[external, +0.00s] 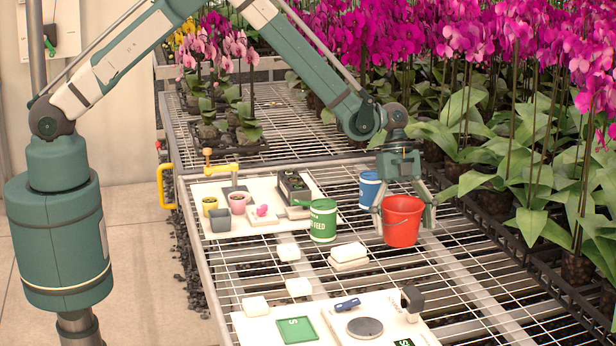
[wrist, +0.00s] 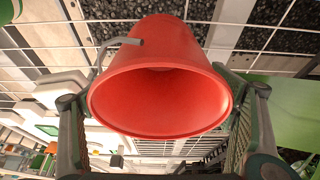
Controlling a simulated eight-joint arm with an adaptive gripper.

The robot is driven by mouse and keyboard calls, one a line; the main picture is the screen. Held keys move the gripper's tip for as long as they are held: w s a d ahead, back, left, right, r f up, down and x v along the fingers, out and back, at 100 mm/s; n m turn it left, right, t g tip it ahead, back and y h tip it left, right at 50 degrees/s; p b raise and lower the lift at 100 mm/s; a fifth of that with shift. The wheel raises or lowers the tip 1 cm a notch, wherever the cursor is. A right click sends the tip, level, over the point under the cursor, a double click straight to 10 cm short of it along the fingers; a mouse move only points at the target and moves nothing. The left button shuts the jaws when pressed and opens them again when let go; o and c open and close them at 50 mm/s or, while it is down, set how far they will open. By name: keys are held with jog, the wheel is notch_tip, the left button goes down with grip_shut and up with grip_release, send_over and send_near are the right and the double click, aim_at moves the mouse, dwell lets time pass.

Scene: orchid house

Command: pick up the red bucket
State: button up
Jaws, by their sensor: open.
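The red bucket (external: 402,222) stands upright on the wire bench in the external view. My gripper (external: 405,218) points down over it, with one finger on each side of the bucket. In the wrist view the red bucket (wrist: 160,85) fills the middle, its open mouth facing the camera and a grey wire handle at its upper left. The fingers of my gripper (wrist: 158,135) are spread on either side of the rim. The right finger is close to the rim; I cannot tell whether it touches. The inside of the bucket looks empty.
A blue bucket (external: 370,189) stands just behind and left of the red one. A green feed can (external: 323,220) is further left, by a white tray (external: 207,186) with small pots. Orchids (external: 500,120) with broad leaves crowd the right. The bench in front is partly clear.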

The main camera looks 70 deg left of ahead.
jog(key=c, duration=0.9)
jog(key=shift+r, duration=5)
